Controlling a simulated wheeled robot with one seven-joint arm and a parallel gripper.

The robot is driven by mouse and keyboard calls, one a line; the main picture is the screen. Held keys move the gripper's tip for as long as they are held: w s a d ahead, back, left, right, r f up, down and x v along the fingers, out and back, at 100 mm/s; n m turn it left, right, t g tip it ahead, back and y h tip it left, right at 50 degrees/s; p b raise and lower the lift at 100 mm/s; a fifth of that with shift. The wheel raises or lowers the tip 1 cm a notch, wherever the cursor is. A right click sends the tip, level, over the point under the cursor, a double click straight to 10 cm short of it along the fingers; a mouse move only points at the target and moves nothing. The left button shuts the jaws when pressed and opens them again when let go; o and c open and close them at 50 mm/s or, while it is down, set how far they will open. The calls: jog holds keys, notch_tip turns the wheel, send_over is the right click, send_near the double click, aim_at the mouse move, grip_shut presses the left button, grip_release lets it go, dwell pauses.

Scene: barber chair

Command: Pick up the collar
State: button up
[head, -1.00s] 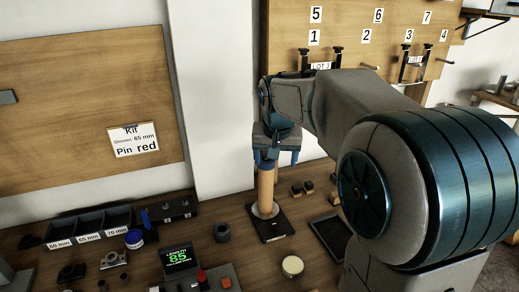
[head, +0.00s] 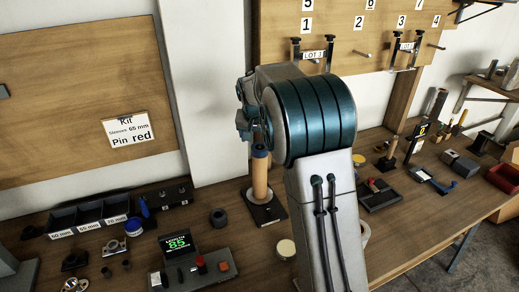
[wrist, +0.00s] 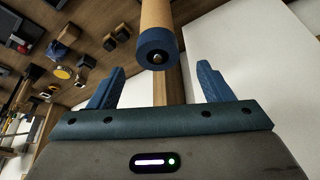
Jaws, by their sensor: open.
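A blue ring-like collar (head: 260,151) sits at the top of an upright tan post (head: 260,178) on a black base. In the wrist view the blue collar (wrist: 157,48) shows end-on around a dark centre with a small bright pin, at the end of the tan post (wrist: 156,14). A separate dark ring (head: 218,217) lies on the bench; I cannot tell for sure which ring the task means. My gripper (wrist: 160,66) is open and empty, its blue fingers apart on either side below the blue collar. In the head view my arm partly hides the gripper, beside and above the post top.
A sleeve bin (head: 90,215) stands at the left, a control box with a green display (head: 180,243) in front. A round pale lid (head: 286,248) lies near my arm. A pegboard (head: 340,35) rises behind; a tray (head: 378,195) lies to the right.

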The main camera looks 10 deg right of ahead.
aim_at(259, 148)
jog(key=shift+s+p+x, duration=0.15)
jog(key=shift+p+x, duration=0.35)
jog(key=shift+x, duration=0.85)
jog(key=shift+s+p+x, duration=0.15)
jog(key=shift+p+x, duration=0.3)
jog(key=shift+x, duration=0.85)
jog(key=shift+d, duration=0.1)
jog(key=c, duration=1.1)
